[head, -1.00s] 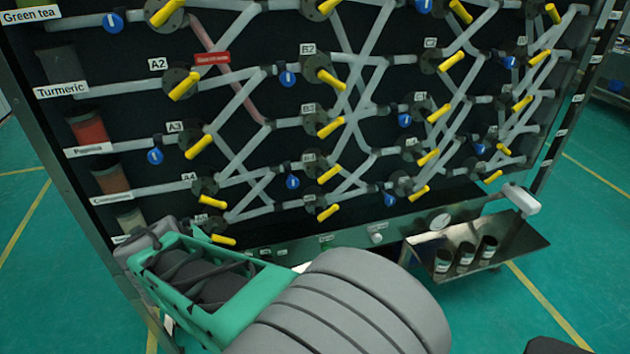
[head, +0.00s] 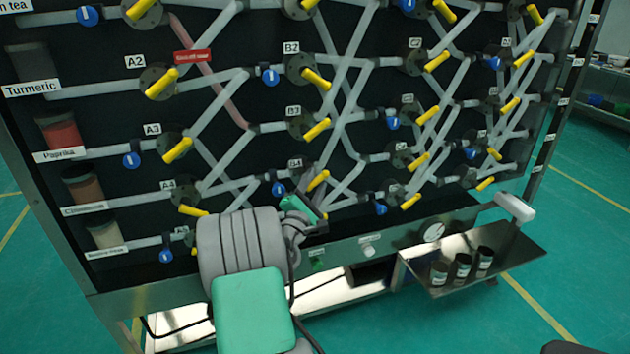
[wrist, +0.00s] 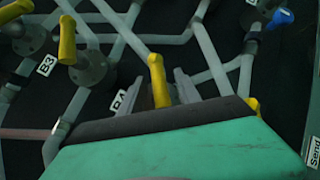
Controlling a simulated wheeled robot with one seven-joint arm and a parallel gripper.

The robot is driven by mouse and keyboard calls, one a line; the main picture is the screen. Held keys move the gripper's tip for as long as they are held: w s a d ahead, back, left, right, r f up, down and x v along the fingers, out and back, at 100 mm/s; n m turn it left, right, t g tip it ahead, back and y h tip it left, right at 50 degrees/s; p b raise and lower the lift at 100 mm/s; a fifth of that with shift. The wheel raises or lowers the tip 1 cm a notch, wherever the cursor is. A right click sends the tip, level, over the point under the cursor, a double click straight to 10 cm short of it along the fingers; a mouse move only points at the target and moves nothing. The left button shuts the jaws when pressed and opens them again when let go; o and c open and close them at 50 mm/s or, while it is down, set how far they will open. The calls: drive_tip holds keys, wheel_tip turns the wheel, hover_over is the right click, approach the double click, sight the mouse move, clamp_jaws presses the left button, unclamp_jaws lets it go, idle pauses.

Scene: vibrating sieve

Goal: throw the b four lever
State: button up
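The B4 valve has a yellow lever (head: 318,180), slanting up to the right in the head view, beside its white B4 label (head: 295,164). The same lever stands nearly upright in the wrist view (wrist: 159,82). My gripper (wrist: 160,90) is open. Its two grey fingers show on either side of this lever in the wrist view; I cannot tell whether they touch it. In the head view, my green and grey arm reaches up to B4 and hides the lower part of this valve and the one below it.
The B3 lever (head: 317,129) is just above B4, and it also shows in the wrist view (wrist: 67,40). Grey pipes and blue valves (head: 278,189) crowd around. A shelf (head: 450,285) with dark jars juts out at lower right.

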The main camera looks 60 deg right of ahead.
drive_tip(key=shift+d, duration=0.1)
clamp_jaws()
idle(0.4)
